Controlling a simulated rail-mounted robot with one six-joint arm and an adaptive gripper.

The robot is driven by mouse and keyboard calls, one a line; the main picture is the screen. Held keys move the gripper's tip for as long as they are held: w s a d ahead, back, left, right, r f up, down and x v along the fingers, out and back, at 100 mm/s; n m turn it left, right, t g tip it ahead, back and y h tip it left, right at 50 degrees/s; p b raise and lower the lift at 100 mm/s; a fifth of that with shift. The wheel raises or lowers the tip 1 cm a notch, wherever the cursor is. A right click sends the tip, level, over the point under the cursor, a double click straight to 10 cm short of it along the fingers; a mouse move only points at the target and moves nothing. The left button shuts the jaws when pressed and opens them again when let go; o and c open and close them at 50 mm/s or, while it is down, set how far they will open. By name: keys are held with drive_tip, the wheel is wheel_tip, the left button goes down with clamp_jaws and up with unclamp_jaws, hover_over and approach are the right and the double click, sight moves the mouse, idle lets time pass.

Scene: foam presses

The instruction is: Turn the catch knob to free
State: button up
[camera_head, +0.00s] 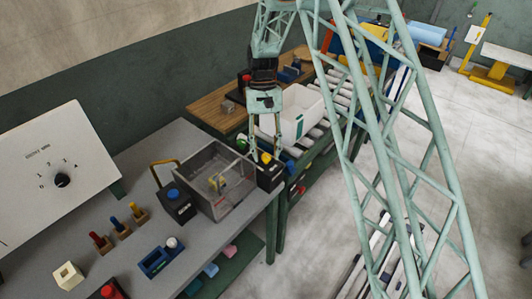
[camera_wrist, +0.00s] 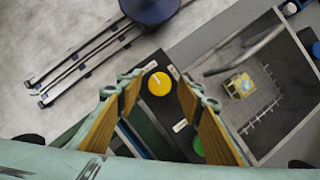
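A yellow round knob (camera_head: 266,157) with a pale line across it sits on top of a black box (camera_head: 271,178) at the right end of the grey open press box (camera_head: 211,205). The knob also shows in the wrist view (camera_wrist: 158,84), between and beyond my fingertips. I cannot read the labels beside it. My gripper (camera_head: 268,150) hangs pointing down over the black box, fingers apart. In the wrist view my gripper (camera_wrist: 158,92) is open with nothing between its pads. I cannot tell how high the fingertips are above the knob.
A blue knob (camera_head: 173,194) on another black box and a brown bent handle (camera_head: 167,166) stand left of the press box. A green button (camera_wrist: 198,148) lies close to my fingers. A yellow block (camera_wrist: 240,85) sits inside the box.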

drive_tip(key=shift+r, duration=0.15)
drive_tip(key=v, duration=1.1)
drive_tip(key=shift+w+r, duration=0.25)
drive_tip(key=shift+r, duration=0.05)
idle(0.4)
drive_tip(key=s+d+r+t+b, duration=0.25)
drive_tip(key=s+d+r, duration=0.45)
drive_tip(key=s+r, duration=0.4)
drive_tip(key=s+d+r+t+b, duration=0.2)
drive_tip(key=s+d+r+b, duration=0.2)
drive_tip(key=s+d+r, duration=0.45)
drive_tip(key=s+d+f+t+b, duration=0.1)
drive_tip(key=s+d+t+b, duration=0.1)
drive_tip(key=s, duration=1.2)
drive_tip(key=s+d+f+m+t+b, duration=0.1)
drive_tip(key=s+d+t+b, duration=0.1)
drive_tip(key=s, duration=1.3)
drive_tip(key=shift+s+d+f+b, duration=0.3)
drive_tip(key=shift+d+b, duration=0.2)
drive_tip(key=shift+d, duration=0.3)
